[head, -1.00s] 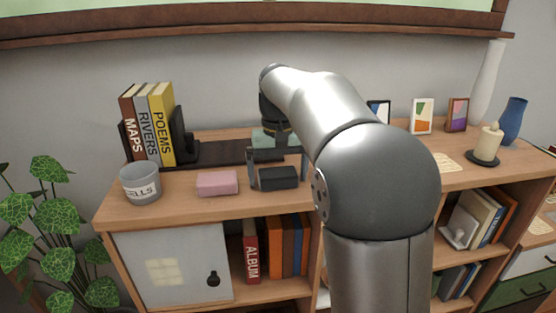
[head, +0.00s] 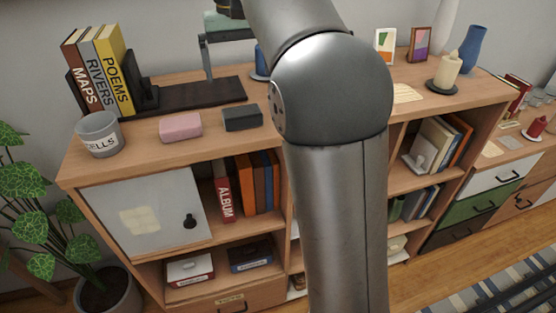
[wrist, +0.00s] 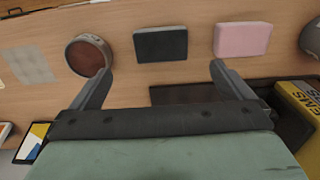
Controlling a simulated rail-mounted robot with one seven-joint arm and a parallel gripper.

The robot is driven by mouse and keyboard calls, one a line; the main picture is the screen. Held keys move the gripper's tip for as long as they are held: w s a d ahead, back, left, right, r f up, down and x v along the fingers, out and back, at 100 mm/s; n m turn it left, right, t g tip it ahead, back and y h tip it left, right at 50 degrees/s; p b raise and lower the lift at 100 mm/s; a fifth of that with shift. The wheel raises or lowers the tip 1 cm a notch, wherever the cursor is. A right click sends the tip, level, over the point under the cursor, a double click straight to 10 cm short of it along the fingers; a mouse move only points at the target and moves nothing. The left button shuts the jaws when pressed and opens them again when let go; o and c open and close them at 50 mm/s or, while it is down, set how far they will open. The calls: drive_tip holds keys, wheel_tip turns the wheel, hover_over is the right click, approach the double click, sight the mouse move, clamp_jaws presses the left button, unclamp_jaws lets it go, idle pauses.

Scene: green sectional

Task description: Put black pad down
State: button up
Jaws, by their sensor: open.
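The black pad (head: 242,117) lies flat on the wooden shelf top, right of a pink block (head: 181,127). In the wrist view the black pad (wrist: 160,44) lies beyond my fingertips, with bare wood around it. My gripper (wrist: 160,72) is open and empty, its two fingers apart and clear of the pad. In the head view one finger shows above the dark board behind the pad; my arm hides the rest.
A dark board (head: 190,97) with upright books (head: 95,70) lies behind the pad. A grey cup (head: 99,134) stands at the front left. In the wrist view a round cup (wrist: 88,55) stands beside the pad. Candle (head: 447,70) and blue vase (head: 470,48) stand right.

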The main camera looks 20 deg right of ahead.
drive_tip(key=s+f, duration=2.5)
drive_tip(key=s, duration=0.2)
drive_tip(key=shift+a+n+t, duration=0.15)
drive_tip(key=shift+n+t, duration=0.15)
drive_tip(key=shift+n, duration=0.1)
